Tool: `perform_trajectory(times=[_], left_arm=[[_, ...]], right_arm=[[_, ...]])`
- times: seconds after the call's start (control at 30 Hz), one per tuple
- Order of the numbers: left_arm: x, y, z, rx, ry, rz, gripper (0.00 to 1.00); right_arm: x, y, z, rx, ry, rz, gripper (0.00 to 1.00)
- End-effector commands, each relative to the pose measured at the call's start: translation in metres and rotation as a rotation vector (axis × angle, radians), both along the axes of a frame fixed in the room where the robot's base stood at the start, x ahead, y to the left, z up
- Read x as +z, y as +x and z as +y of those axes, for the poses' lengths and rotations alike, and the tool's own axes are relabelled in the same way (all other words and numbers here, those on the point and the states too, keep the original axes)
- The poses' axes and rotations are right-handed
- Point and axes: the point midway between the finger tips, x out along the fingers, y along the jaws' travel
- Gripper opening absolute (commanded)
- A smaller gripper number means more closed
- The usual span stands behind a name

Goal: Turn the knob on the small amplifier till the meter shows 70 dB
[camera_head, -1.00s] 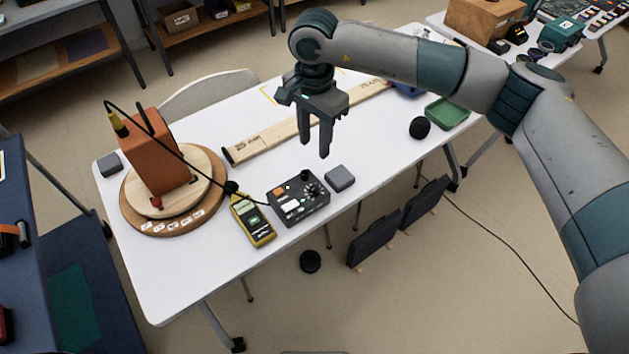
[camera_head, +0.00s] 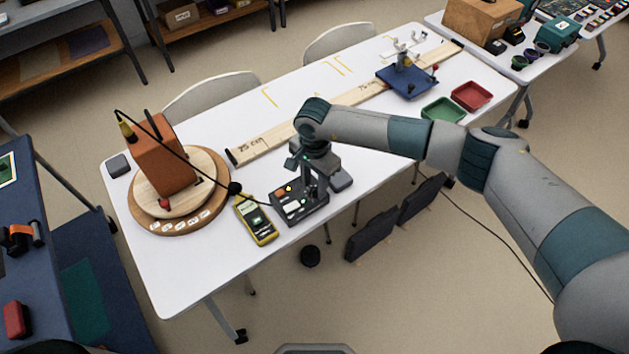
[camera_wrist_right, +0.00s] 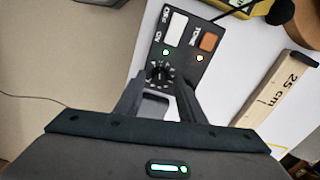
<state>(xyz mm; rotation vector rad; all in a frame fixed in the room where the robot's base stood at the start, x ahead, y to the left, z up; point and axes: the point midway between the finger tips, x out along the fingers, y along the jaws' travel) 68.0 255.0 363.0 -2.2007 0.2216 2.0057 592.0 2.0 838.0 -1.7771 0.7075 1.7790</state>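The small amplifier (camera_head: 290,212) is a dark box with pale and orange switches, near the front edge of the white table. Its black knob (camera_wrist_right: 160,74), ringed by dial marks, shows in the right wrist view. My right gripper (camera_head: 312,196) points down over the amplifier's right part; in the wrist view its fingers (camera_wrist_right: 161,80) stand apart on either side of the knob. I cannot tell whether they touch it. The yellow meter (camera_head: 257,224) lies left of the amplifier; its reading is too small to make out. My left gripper is not in view.
An orange speaker box (camera_head: 161,160) stands on a round wooden turntable (camera_head: 222,205) at left. A black microphone (camera_head: 235,188) is near the meter. A grey block (camera_head: 341,182) sits right of the amplifier. A marked plank (camera_head: 270,143) lies behind. Green (camera_head: 443,110) and red (camera_head: 471,96) trays stand at right.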

Motion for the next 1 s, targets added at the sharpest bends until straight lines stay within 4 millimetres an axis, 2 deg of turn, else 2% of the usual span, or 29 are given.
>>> perform_trajectory(times=[0.2, 0.43, 0.53, 0.6, 1.0], left_arm=[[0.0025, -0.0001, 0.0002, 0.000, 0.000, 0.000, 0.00], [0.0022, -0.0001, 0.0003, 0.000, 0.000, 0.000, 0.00], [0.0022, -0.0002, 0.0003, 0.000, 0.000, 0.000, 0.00], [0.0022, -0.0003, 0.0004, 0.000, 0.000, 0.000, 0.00], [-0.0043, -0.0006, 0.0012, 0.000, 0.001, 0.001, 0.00]], right_arm=[[-0.0076, 0.0003, -0.0004, 0.000, -0.001, -0.001, 0.36], [-0.0077, 0.0003, -0.0004, 0.000, -0.001, -0.001, 0.36], [-0.0076, 0.0003, -0.0004, 0.000, -0.001, -0.001, 0.12], [-0.0075, 0.0003, -0.0004, 0.000, -0.001, -0.001, 0.00], [-0.0087, 0.0005, -0.0005, -0.034, 0.000, -0.001, 0.00]])
